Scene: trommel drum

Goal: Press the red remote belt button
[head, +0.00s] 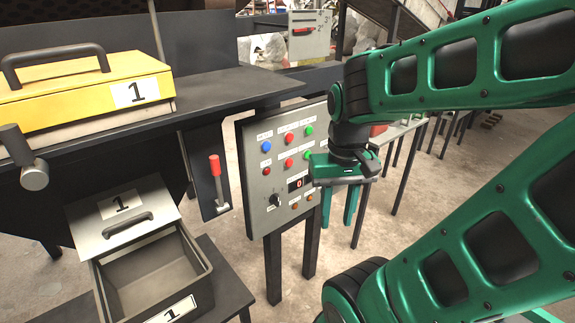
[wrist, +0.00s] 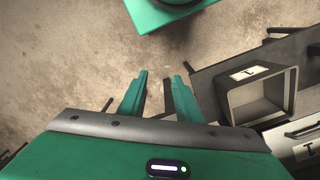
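The grey control panel (head: 257,215) stands mid-view in the head view. It carries an upper red button (head: 289,138), a middle red button (head: 289,162) and a smaller red one (head: 266,171) at its left. The labels are too small to read, so I cannot tell which is the remote belt button. My gripper (head: 340,207) is in front of the panel's right edge, pointing down, its fingers apart and empty. The panel's buttons are not visible there.
A yellow lidded box (head: 80,90) and an open grey bin (head: 205,285) are farther left.

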